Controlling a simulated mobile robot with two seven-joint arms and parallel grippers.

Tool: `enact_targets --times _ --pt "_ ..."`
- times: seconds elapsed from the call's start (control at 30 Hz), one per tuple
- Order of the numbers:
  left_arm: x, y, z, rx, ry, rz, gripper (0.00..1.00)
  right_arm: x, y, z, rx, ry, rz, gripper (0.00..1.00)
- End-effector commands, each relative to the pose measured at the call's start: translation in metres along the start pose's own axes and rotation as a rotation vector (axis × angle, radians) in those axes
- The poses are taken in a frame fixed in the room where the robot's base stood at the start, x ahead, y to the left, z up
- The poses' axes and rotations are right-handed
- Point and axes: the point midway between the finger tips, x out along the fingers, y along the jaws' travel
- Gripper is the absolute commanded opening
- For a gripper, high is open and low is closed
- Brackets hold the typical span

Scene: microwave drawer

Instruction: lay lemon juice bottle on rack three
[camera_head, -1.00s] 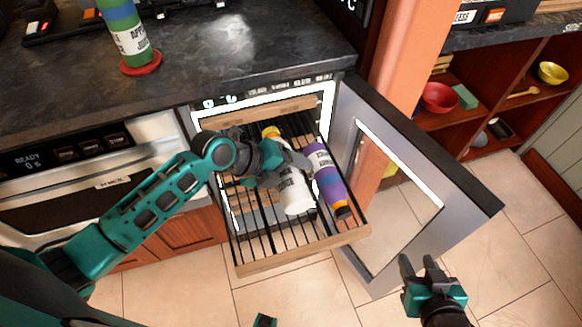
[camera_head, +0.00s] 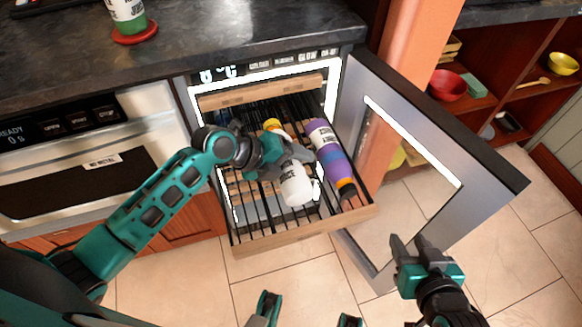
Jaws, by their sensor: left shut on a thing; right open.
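The white bottle with a yellow cap (camera_head: 294,184), which I take as the lemon juice bottle, lies along the pulled-out wire rack with its cap toward the back. My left gripper (camera_head: 298,158) is shut on its middle and hides part of it. I cannot tell whether the bottle rests fully on the bars. The rack (camera_head: 290,238) has a wooden front edge and sticks out of the open cooler. My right gripper (camera_head: 410,250) is open and empty, in front of the open door.
A purple bottle (camera_head: 330,158) lies on the rack just right of the white one. The open glass door (camera_head: 480,178) stands to the right. A green bottle (camera_head: 128,14) stands on a red coaster (camera_head: 135,34) on the counter. The rack's left side is bare.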

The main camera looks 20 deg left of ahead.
Motion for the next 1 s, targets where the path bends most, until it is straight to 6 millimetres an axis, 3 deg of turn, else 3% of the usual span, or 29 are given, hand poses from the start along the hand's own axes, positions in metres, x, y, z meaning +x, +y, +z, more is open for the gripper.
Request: enact_targets --times 0.03,0.33,0.37,0.53,0.6,0.77,1.0 --pt "0.018 0.024 -0.019 -0.018 0.043 0.041 0.1 0.003 0.0 0.003 -0.001 0.002 -0.001 0.43" --pt "0.019 0.025 -0.02 -0.018 0.044 0.042 0.1 0.003 0.002 0.005 -0.009 0.0 0.0 0.43" --pt "0.019 0.025 -0.02 -0.018 0.044 0.042 0.69 0.003 0.002 0.005 -0.009 0.0 0.0 0.43" --pt "0.019 0.027 -0.02 -0.018 0.046 0.046 0.85 0.003 0.003 0.007 -0.008 -0.002 0.001 0.43" --pt "0.016 0.026 -0.02 -0.017 0.044 0.046 0.91 0.003 0.003 0.007 -0.008 -0.003 0.001 0.43" --pt "-0.004 0.025 -0.017 -0.012 0.036 0.045 0.91 0.0 0.002 0.005 -0.006 -0.005 0.002 0.43" --pt "-0.059 0.019 -0.009 0.0 0.013 0.034 0.96 -0.004 0.006 0.0 -0.006 0.0 0.012 0.43"
